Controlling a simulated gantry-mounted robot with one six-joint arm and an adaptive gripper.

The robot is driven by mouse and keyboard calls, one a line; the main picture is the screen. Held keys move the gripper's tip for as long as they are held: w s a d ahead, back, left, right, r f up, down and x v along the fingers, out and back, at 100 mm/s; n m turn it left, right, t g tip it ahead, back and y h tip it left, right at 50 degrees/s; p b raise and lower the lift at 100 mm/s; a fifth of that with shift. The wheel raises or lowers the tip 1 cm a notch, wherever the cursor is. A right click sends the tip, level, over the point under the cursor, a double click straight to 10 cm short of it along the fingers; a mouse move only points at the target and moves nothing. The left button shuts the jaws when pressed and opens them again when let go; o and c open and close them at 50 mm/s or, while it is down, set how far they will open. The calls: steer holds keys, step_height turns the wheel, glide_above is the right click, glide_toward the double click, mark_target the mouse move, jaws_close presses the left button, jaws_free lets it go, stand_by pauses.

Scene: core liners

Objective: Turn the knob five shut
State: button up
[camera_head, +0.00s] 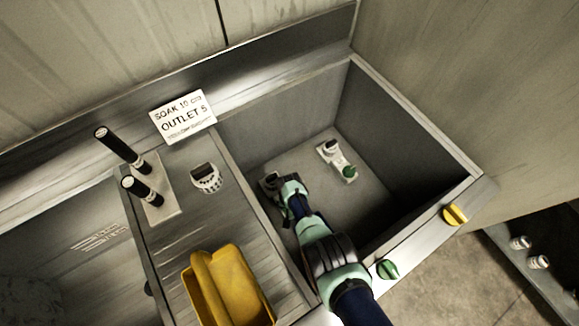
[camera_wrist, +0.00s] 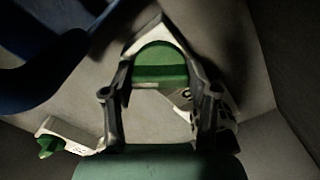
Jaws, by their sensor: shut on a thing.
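My gripper (camera_head: 272,184) reaches down into the steel basin at its left side. In the wrist view, its two fingers stand on either side of a green knob (camera_wrist: 160,62) and are shut on it. The knob sits on a pale plate; in the head view my gripper hides it. No number is readable on the knob. A second green knob (camera_head: 349,171) sits on a white plate on the basin floor, apart from my gripper; a green knob also shows at the lower left of the wrist view (camera_wrist: 48,146). A sign (camera_head: 183,117) reads "SOAK 10" and "OUTLET 5".
Basin walls (camera_head: 385,120) surround my arm. A green knob (camera_head: 387,269) and a yellow knob (camera_head: 455,214) are on the front rim. Two black-handled levers (camera_head: 140,191), a black-topped white fitting (camera_head: 205,178) and a yellow tray (camera_head: 226,290) stand left of the basin.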

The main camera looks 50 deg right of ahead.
steer(key=m, duration=0.6)
steer(key=shift+b, duration=0.35)
stand_by(0.4)
steer(key=o, duration=1.2)
steer(key=shift+c, duration=0.2)
